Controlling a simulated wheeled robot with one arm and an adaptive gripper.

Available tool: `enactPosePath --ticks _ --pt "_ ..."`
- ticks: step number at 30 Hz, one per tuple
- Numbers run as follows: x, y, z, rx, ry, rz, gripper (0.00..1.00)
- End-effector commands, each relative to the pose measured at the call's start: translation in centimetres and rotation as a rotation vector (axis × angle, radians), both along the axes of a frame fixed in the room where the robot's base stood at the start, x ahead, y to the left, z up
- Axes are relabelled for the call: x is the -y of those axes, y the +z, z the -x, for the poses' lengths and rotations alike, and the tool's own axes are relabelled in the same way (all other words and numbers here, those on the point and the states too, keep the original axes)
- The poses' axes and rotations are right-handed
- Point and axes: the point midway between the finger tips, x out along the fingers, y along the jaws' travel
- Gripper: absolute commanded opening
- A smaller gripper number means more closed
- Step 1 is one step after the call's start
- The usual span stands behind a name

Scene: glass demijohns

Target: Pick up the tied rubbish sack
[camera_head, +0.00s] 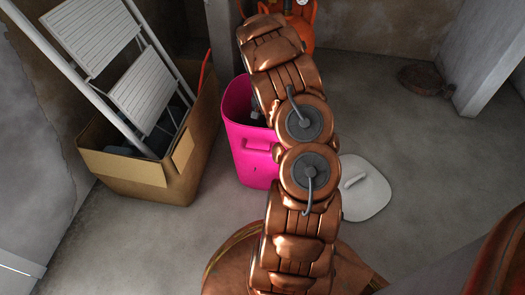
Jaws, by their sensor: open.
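I cannot make out a tied rubbish sack in this view. A bright pink open bin (246,147) stands upright on the floor at the centre, partly behind my copper-coloured arm. A small dark and grey shape (256,114) shows inside it beside the arm, too small to tell what it is. My arm crosses the middle of the view from bottom to top and hides much of the bin's right side. I cannot make out my gripper or its fingers.
A cardboard box (122,168) at left holds a white folding stepladder (143,95). A whitish lid (366,190) lies on the floor right of the bin. An orange gas bottle (304,24) stands behind. A brown round object (425,80) lies back right. Floor is clear at right.

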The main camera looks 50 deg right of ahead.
Motion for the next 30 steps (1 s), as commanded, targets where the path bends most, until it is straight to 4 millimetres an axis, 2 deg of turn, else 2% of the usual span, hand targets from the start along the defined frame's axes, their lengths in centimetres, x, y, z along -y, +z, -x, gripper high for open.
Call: enactPosePath --ticks 4,21,30 --pt "0.03 0.11 -0.02 0.001 0.000 0.001 0.59" --pt "0.05 0.11 0.01 0.001 0.000 0.001 0.00" --pt "0.08 0.10 0.03 0.001 -0.001 0.001 0.00"
